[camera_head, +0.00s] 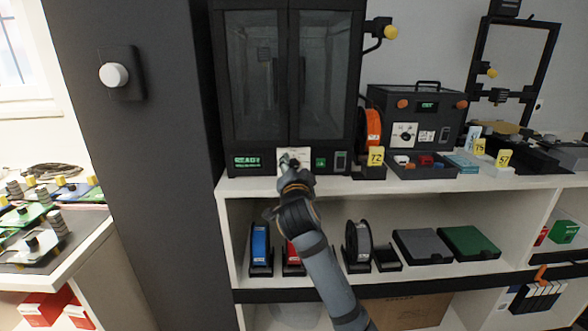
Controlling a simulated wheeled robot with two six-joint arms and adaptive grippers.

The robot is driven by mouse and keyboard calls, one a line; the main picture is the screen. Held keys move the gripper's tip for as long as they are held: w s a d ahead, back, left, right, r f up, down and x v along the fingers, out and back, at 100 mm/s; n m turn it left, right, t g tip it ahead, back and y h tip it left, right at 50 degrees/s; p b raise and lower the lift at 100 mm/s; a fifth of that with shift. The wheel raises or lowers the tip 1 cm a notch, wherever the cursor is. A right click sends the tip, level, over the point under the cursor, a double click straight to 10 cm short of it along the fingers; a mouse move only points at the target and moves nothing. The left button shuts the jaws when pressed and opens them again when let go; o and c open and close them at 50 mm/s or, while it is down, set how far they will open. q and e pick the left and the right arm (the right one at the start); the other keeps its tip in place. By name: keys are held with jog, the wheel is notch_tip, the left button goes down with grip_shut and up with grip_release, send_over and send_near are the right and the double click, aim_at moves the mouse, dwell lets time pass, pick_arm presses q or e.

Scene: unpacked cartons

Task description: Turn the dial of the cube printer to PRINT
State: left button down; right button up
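A tall black enclosed printer (328,75) with two glass doors stands on the white shelf top; it looks like the cube printer. Its lower front has a green display (247,162) reading READY, a green button (320,162) and a white dial plate (304,153). My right gripper (290,163) is right in front of this plate and covers most of it. The dial, its pointer and any PRINT mark are hidden or too small to read. Whether the fingers are shut on the dial cannot be told. My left gripper is not in view.
Right of the printer are an orange spool (373,128), a yellow 72 tag (375,156), a black box with its own dial (404,134) and a parts tray (422,170). Below, the white shelf (420,212) holds spools and flat cases. A dark column (150,180) stands left.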

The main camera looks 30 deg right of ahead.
jog(key=v, duration=0.7)
jog(key=shift+s, duration=0.25)
jog(key=shift+a, duration=0.1)
